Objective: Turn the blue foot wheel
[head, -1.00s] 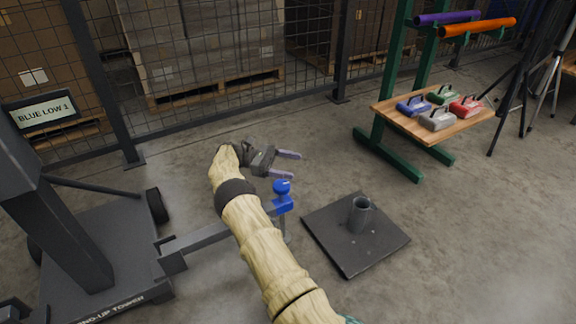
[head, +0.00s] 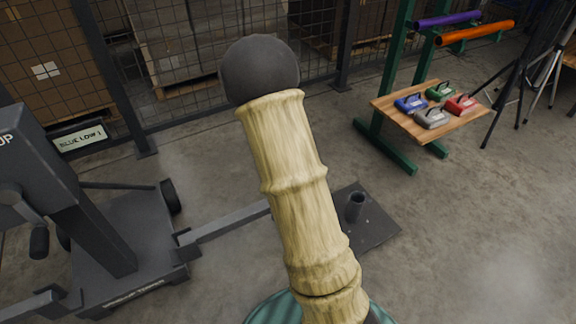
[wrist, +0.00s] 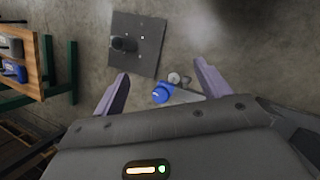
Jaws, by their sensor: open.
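The blue foot wheel (wrist: 162,94) shows in the wrist view, between and beyond my open fingers, at the end of the grey outrigger arm. A small grey round part (wrist: 174,78) sits right beside it. My gripper (wrist: 158,82) is open and empty, and no contact with the wheel shows. In the head view my own arm hides both the gripper and the blue wheel. The tower's grey outrigger beam (head: 232,222) runs behind my arm there.
A dark square plate with an upright tube (head: 355,207) lies on the floor to the right. A wooden shelf (head: 455,126) on a green stand holds several coloured weights. The dark wheeled tower (head: 110,235) stands at left. A mesh fence runs behind.

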